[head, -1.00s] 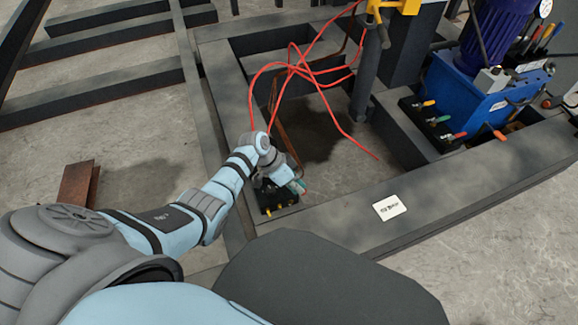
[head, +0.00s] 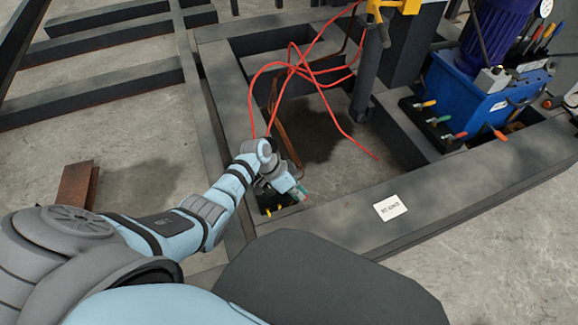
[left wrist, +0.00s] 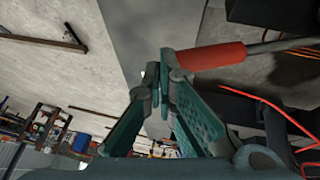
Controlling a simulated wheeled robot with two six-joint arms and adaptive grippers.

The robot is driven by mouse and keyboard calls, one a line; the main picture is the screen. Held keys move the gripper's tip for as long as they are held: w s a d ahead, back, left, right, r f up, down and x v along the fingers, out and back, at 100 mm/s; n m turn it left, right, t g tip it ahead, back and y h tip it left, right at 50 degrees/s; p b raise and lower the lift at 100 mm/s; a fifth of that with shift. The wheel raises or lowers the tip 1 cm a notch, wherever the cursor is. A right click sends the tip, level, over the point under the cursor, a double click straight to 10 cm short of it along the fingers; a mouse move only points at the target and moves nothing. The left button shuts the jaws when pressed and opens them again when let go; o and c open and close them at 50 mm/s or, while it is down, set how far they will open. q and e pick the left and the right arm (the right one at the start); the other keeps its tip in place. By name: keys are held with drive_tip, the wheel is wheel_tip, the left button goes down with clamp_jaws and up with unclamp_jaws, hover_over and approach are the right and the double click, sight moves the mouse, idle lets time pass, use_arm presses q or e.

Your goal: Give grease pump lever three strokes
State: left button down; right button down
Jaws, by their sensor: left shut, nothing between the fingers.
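The pump lever shows in the left wrist view as a red grip (left wrist: 210,56) on a grey rod, lying just beyond my fingertips and overlapping them in the picture. I cannot tell whether it touches them. A small red bit beside the gripper in the head view may be the same grip. My left gripper (head: 298,191), with green fingers, is shut and empty beside the lever; it also shows in the left wrist view (left wrist: 168,68). A small black block with yellow fittings (head: 276,203) sits under the wrist on the frame corner, mostly hidden by my arm. My right gripper is out of view.
A dark steel frame (head: 325,220) surrounds a floor opening, with a white label (head: 391,207) on its front beam. Red hoses (head: 320,82) loop across the opening. A blue hydraulic unit (head: 482,95) with coloured valve handles stands at right.

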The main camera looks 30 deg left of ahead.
use_arm(q)
drive_tip(key=shift+f, duration=0.1)
drive_tip(key=shift+s+d+f+b, duration=0.2)
drive_tip(key=shift+d+f+b, duration=0.1)
drive_tip(key=shift+f, duration=0.35)
drive_tip(key=shift+s+d+f+b, duration=0.15)
drive_tip(key=shift+f+b, duration=0.2)
drive_tip(key=shift+f, duration=0.3)
drive_tip(key=w+a+r+p, duration=0.1)
drive_tip(key=w+a+r, duration=0.1)
drive_tip(key=r, duration=0.3)
drive_tip(key=w+a+r+p, duration=0.2)
drive_tip(key=a+r, duration=0.1)
drive_tip(key=r, duration=0.2)
drive_tip(key=shift+w+a+r, duration=0.2)
drive_tip(key=shift+w+r, duration=0.15)
